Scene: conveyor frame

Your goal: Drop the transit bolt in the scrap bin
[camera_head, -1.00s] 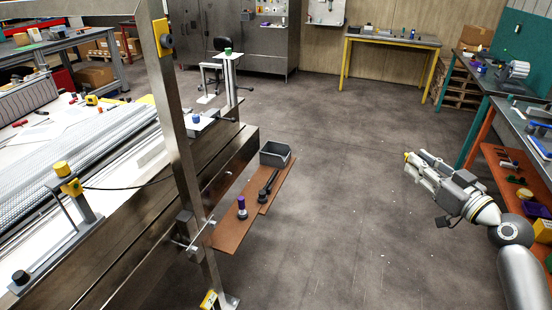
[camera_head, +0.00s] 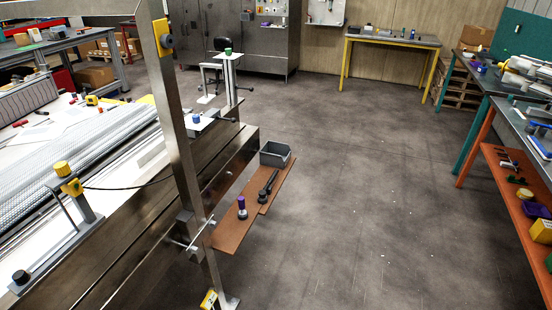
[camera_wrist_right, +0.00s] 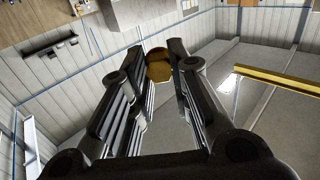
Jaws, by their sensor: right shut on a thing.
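The transit bolt, with a round brass-coloured head (camera_wrist_right: 159,66), sits between the fingertips of my right gripper (camera_wrist_right: 158,82) in the right wrist view. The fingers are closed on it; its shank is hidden. In the head view my right gripper (camera_head: 507,62) is at the far right edge, up in front of the dark side bench, and is partly cut off. A grey open bin (camera_head: 271,161), likely the scrap bin, stands at the far end of the brown shelf, well to the left of my right gripper. My left gripper is not in view.
The brown shelf (camera_head: 232,234) sticks out from the conveyor frame (camera_head: 183,130) and holds a purple-topped piece (camera_head: 241,204) and a dark wrench-like tool (camera_head: 268,186). An orange bench (camera_head: 515,205) stands at right. The floor between is clear.

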